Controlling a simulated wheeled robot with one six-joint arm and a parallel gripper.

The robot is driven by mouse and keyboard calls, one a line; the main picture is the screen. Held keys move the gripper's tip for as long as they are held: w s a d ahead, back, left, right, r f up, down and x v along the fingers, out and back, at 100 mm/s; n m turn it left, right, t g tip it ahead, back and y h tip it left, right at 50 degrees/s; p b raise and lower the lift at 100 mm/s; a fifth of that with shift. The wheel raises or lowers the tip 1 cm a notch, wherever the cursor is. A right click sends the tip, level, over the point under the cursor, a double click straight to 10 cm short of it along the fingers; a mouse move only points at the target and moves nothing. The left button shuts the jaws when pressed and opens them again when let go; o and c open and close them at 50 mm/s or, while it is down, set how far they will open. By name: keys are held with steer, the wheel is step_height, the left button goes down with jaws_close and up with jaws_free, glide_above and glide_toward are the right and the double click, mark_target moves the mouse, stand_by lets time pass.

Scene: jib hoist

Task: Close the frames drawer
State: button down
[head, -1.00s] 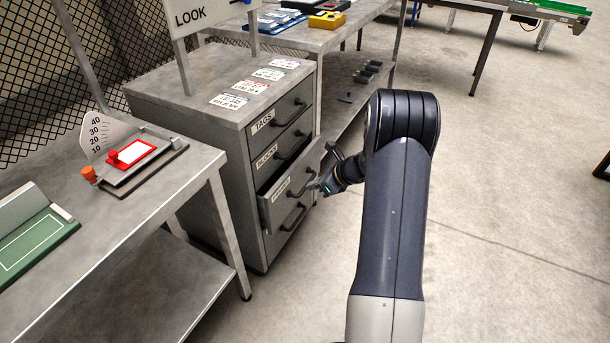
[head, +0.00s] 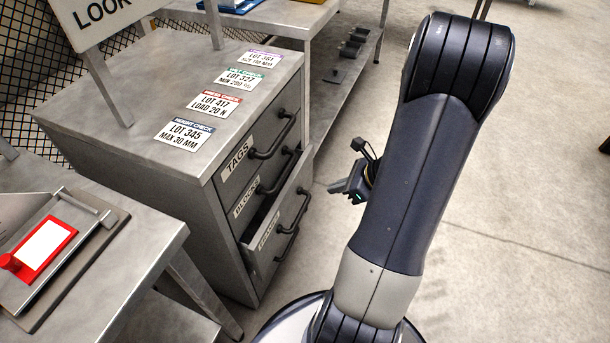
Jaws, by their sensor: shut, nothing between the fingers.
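The grey cabinet (head: 205,240) stands at the left centre with a column of drawers. The frames drawer (head: 276,232), below the TAGS and BLOCKS drawers, is partly open. Its front stands out from the cabinet and a dark gap shows above it. Its label is small and hard to read. Its dark bar handle (head: 301,208) faces right. My gripper (head: 334,187) is shut and empty, to the right of the drawer front and apart from the handle in the picture. My arm hides part of the gripper's wrist.
Lot cards (head: 184,132) and a LOOK sign (head: 97,20) are on the cabinet top. A bench with a red-framed gauge (head: 42,248) stands at the lower left. Another bench with a lower shelf (head: 345,75) is behind the cabinet.

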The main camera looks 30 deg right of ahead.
mark_target(289, 193)
steer(key=b+x, duration=0.1)
steer(key=x, duration=0.3)
steer(key=r+b+x, duration=0.1)
steer(key=x, duration=0.3)
steer(key=w+a+b+x, duration=0.1)
steer(key=x, duration=0.3)
steer(key=shift+w+r+b, duration=0.1)
steer(key=shift+r+b, duration=0.2)
steer(key=shift+b, duration=0.1)
steer(key=shift+w+a, duration=0.2)
steer(key=shift+w, duration=0.15)
steer(key=shift+r, duration=0.1)
